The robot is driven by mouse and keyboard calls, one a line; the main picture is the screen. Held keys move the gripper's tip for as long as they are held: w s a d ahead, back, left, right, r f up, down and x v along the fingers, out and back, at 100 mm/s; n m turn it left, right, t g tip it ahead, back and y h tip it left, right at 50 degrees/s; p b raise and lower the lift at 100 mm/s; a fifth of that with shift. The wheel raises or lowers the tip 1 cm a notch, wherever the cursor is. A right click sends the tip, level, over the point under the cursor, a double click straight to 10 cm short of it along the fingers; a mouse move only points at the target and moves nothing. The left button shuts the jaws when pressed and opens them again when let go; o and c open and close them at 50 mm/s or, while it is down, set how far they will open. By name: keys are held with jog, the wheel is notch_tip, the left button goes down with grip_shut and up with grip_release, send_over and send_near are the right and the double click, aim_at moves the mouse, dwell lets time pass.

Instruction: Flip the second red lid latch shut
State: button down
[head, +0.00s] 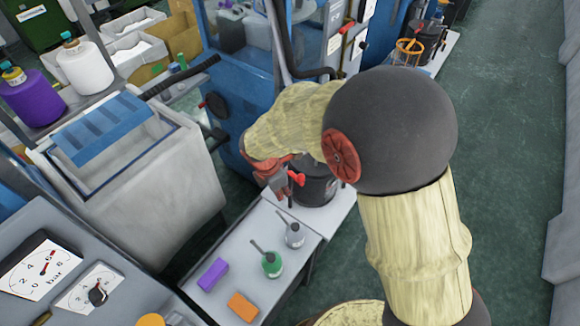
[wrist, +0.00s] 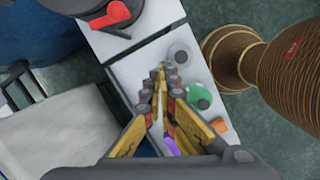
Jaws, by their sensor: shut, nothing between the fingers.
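A black lidded pot (head: 322,188) stands at the far end of a pale bench, partly hidden behind my arm. A red latch (head: 297,178) sticks up at its left side. In the wrist view a red latch (wrist: 112,14) lies across the dark pot's top at the upper left. My gripper (wrist: 162,68) is shut and empty, its yellow fingers meeting over the bench, apart from the latch. In the head view my gripper (head: 279,186) hangs close to the latch's left; its tips are hard to make out.
On the bench (head: 232,262) stand a grey oiler (head: 294,238), a green oiler (head: 272,265), a purple block (head: 213,274) and an orange block (head: 243,306). Blue machinery (head: 243,105) rises behind; the floor at right is clear.

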aim_at(295, 176)
jog(key=w+n, duration=0.2)
jog(key=n, duration=0.1)
jog(key=w+a+r+n, duration=0.1)
jog(key=shift+w+n+t, duration=0.1)
jog(key=shift+n+t, duration=0.3)
jog(key=w+d+f+b, duration=0.1)
jog(key=w+d+f, duration=0.3)
jog(key=f, duration=0.5)
jog(key=shift+w+b, duration=0.35)
